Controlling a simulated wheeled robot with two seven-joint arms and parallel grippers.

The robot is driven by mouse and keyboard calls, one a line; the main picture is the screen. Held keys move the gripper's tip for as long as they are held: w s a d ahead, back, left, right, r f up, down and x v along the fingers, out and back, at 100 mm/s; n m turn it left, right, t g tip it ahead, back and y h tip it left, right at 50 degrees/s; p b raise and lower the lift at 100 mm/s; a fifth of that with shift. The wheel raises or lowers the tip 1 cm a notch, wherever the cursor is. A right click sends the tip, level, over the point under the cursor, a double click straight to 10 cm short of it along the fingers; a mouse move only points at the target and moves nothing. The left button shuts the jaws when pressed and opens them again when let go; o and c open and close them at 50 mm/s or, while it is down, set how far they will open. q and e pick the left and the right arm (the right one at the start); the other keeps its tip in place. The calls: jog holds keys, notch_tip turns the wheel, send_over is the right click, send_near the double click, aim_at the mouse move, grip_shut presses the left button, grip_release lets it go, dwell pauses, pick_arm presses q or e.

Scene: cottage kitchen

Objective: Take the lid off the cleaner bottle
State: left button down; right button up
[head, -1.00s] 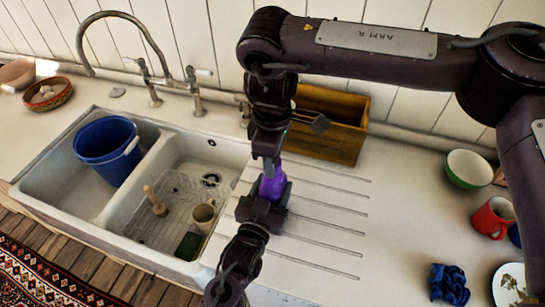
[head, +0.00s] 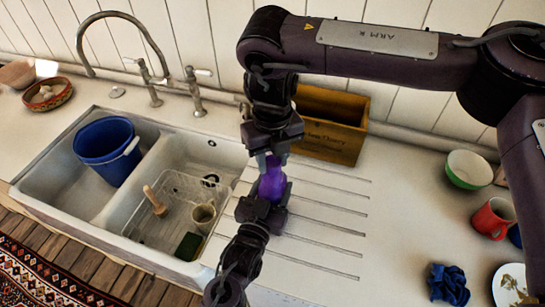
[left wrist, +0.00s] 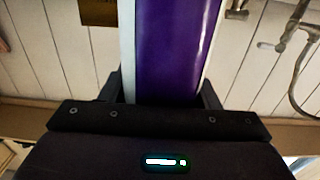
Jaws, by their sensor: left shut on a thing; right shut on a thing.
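The purple cleaner bottle (head: 272,184) stands upright over the ribbed drainboard, to the right of the sink. My left gripper (head: 262,203) is shut around its body from the front. The bottle's purple side also fills the middle of the left wrist view (left wrist: 168,50), between the two pale fingers. My right gripper (head: 272,160) comes down from above and is shut on the bottle's top, where the lid is. The lid itself is hidden by the fingers, and I cannot tell whether it is apart from the bottle.
A wooden crate (head: 335,140) stands close behind the grippers. The double sink with a blue bucket (head: 105,140) and a mug (head: 203,218) is to the left. A green bowl (head: 468,169), red mug (head: 492,218) and blue cloth (head: 449,284) are at the right.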

jog(key=n, duration=0.4)
jog(key=shift+n, duration=0.3)
jog(key=n, duration=0.8)
jog(key=shift+n, duration=0.4)
jog(key=n, duration=0.5)
jog(key=shift+r, duration=0.1)
jog(key=shift+r, duration=0.15)
jog(key=shift+r, duration=0.95)
